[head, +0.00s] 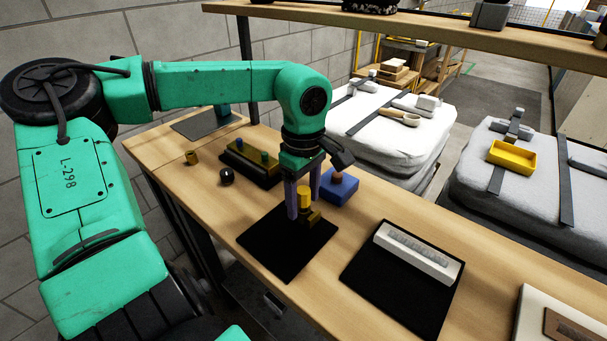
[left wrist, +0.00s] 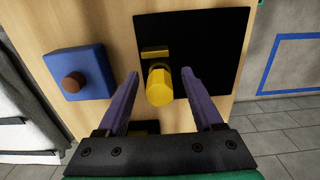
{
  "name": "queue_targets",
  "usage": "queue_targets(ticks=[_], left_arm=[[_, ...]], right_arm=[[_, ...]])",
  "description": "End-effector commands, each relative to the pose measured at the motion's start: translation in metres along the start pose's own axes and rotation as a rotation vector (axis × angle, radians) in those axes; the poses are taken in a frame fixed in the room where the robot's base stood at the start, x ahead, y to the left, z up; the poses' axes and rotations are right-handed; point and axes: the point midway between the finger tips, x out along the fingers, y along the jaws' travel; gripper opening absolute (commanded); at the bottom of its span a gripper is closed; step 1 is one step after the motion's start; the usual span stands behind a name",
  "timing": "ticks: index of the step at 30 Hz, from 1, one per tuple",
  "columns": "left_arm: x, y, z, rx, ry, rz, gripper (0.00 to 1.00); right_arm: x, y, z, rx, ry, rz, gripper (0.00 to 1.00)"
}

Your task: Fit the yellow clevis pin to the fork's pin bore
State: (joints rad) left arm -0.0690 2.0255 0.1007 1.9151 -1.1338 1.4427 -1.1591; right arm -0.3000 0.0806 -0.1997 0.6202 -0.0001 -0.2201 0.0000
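The yellow clevis pin (head: 304,196) stands on a black mat (head: 268,250), with a darker yellow bar-shaped part (head: 314,217) at its foot. The pin also shows in the left wrist view (left wrist: 159,86), between and just beyond the fingertips. My left gripper (head: 303,205) points down over the mat. Its two purple fingers are spread on either side of the pin, with gaps, in the left wrist view (left wrist: 160,84). It is open and empty. I cannot make out with certainty which thing is the fork or where its pin bore is. My right gripper is not in view.
A blue block (head: 333,196) with a brown knob stands close beside the mat. A dark tray (head: 266,180) with several pegs, a dark round piece (head: 227,176) and a small yellow-brown cylinder (head: 192,158) lie farther left. A white slotted bar (head: 418,251) lies on another black mat (head: 389,298).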

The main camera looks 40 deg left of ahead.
Motion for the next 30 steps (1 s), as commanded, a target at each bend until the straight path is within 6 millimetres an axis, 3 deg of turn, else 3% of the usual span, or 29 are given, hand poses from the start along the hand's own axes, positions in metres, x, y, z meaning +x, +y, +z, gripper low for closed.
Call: queue_targets(ticks=[8,11,21,25,30], left_arm=[[-0.009,0.001,0.000,0.000,0.002,0.002,0.68],[-0.029,0.001,-0.001,-0.001,0.003,0.005,0.68],[-0.126,0.001,0.000,-0.002,0.003,0.002,0.68],[-0.143,0.000,0.000,0.000,0.002,0.001,0.68],[-0.146,0.000,0.000,0.000,0.000,-0.001,0.68]], right_arm=[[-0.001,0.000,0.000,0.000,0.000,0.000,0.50],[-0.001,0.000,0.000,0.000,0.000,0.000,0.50],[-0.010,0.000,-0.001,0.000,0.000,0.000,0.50],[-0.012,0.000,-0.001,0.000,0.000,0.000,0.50],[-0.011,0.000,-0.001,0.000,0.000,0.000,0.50]])
